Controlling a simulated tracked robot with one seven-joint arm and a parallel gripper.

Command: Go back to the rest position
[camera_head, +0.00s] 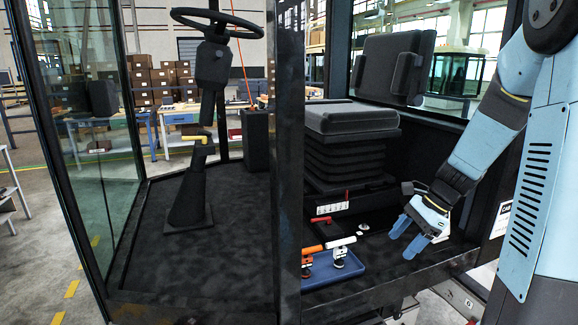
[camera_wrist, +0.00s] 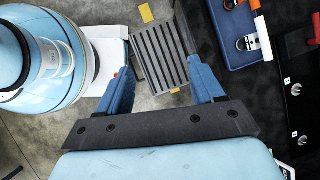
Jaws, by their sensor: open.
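My gripper (camera_head: 405,239) is low at the right side of the cab, its two blue fingers apart with nothing between them. It is to the right of the blue tray (camera_head: 352,268) and touches nothing that I can make out. In the wrist view my gripper (camera_wrist: 159,72) has its fingers spread over a ribbed step (camera_wrist: 160,52) and the concrete floor. The tray (camera_wrist: 240,57) shows at the top right there, with an orange-handled and a white-handled piece in it.
A dark pillar (camera_head: 290,165) stands left of the tray. The seat (camera_head: 352,117) rises behind it, with a red lever (camera_head: 331,206) below. The steering column (camera_head: 197,175) is farther left. A glass pane (camera_head: 88,150) closes the left side. Dark cab floor between column and pillar is clear.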

